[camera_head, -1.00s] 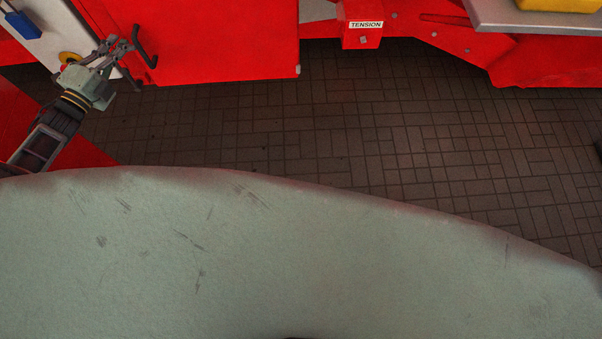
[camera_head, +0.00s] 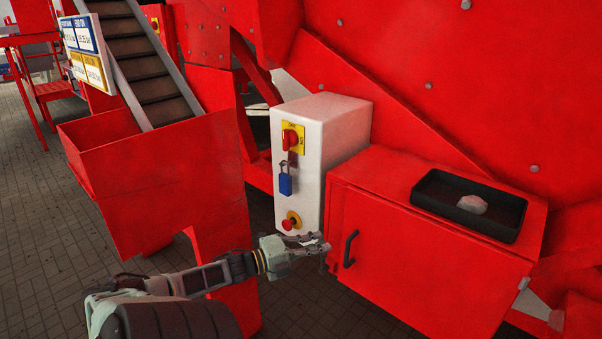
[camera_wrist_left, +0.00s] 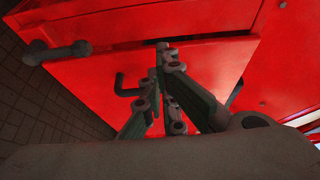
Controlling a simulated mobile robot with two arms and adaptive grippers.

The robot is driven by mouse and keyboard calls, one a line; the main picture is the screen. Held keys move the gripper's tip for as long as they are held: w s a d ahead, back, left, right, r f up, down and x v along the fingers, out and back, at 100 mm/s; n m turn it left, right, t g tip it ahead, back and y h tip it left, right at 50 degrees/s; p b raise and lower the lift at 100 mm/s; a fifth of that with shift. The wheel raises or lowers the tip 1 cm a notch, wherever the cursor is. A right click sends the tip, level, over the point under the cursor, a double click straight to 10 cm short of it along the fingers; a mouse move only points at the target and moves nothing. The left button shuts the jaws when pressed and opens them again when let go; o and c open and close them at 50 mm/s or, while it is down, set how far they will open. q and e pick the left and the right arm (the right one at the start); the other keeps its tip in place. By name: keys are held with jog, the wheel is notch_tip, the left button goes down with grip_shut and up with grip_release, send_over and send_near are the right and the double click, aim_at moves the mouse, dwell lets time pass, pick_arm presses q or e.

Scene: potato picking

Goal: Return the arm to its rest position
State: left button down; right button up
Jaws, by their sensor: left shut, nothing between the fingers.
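My left gripper (camera_head: 318,243) is stretched out from the lower left in the head view, in front of the base of the white control box and left of the red cabinet's handle. It is shut and empty. In the left wrist view the gripper (camera_wrist_left: 158,75) shows with its fingers together in front of the red cabinet door. Whether the fingers touch the cabinet or the box cannot be told. My right gripper is in neither view.
A white control box (camera_head: 340,130) carries a red switch, a blue padlock (camera_head: 285,184) and a red button. The red cabinet (camera_head: 430,270) has a black handle (camera_head: 349,248) and a black tray (camera_head: 428,196) holding a pale lump (camera_head: 472,204). A conveyor (camera_head: 140,60) stands at left. Tiled floor (camera_head: 40,230) is open at far left.

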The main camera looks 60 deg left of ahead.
pick_arm(q)
jog(key=s, duration=0.3)
jog(key=s+a, duration=0.1)
jog(key=s, duration=0.1)
jog(key=shift+s+f, duration=0.1)
jog(key=shift+s, duration=0.2)
jog(key=s+d+f+n+g+y, duration=0.1)
jog(key=s+f+n+g+y, duration=0.2)
jog(key=f, duration=0.7)
jog(key=s+d+f+n+g+y+p, duration=0.15)
jog(key=s+f+n, duration=0.35)
jog(key=f, duration=0.5)
jog(key=s+d+f+n+g+y, duration=0.1)
jog(key=s+d+f+n+g, duration=0.3)
jog(key=f, duration=0.6)
jog(key=s+d+f+n+g+h, duration=0.1)
jog(key=s+d+f+g, duration=0.1)
jog(key=s+d+f, duration=0.4)
jog(key=s+d+f+n+g, duration=0.2)
jog(key=s+d+f, duration=0.4)
jog(key=d, duration=0.7)
jog(key=s+d+f+n+g+h, duration=0.1)
jog(key=s+d+f+n+g, duration=0.1)
jog(key=s+d+f+g, duration=0.2)
jog(key=s+d+f, duration=0.3)
jog(key=d, duration=0.2)
jog(key=shift+s+d+h+p, duration=0.35)
jog(key=shift+s+p, duration=0.05)
